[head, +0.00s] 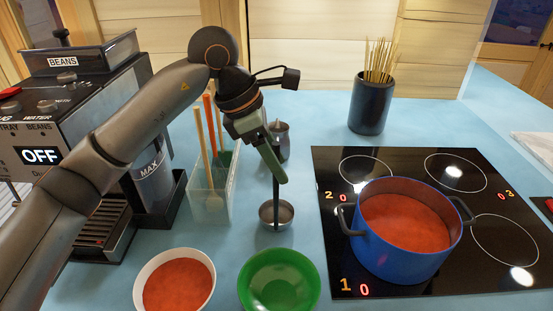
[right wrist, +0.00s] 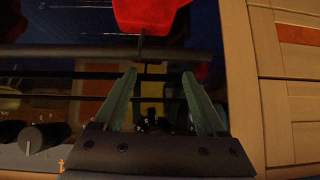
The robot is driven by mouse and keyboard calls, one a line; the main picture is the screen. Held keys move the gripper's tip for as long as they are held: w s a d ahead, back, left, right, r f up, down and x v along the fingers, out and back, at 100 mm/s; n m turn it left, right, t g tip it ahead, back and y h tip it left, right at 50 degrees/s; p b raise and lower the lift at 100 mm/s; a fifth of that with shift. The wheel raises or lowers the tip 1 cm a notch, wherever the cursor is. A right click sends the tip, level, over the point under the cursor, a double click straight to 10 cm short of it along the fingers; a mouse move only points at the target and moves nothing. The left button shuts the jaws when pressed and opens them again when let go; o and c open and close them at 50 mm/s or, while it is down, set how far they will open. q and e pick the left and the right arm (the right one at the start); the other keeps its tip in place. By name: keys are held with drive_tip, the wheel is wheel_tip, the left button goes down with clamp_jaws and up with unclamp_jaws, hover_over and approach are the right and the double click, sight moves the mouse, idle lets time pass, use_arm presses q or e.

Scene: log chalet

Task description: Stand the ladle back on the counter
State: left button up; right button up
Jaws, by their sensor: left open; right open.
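The ladle (head: 276,213) is upright, with its metal bowl low at the counter (head: 333,125) and its dark handle rising to my left gripper. The bowl looks to be on the blue surface, behind the green bowl. My left gripper (head: 279,178) is open, with its green fingers at the upper part of the handle. The fingers partly hide the handle's top, and I cannot tell whether they touch it. My right gripper (right wrist: 163,105) is open and empty in the right wrist view, in front of a dark oven-like front.
A blue pot (head: 390,255) of red soup stands on the black hob (head: 330,165). A white bowl of soup (head: 207,257) and a green bowl (head: 314,290) are in front. A utensil holder (head: 208,208) and coffee machine stand left. A bar (right wrist: 60,51) and red cloth (right wrist: 148,14) are near my right gripper.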

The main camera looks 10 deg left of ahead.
drive_tip(key=shift+f+b, duration=0.3)
use_arm(q)
drive_tip(key=v, duration=1.2)
drive_tip(key=shift+r, duration=0.25)
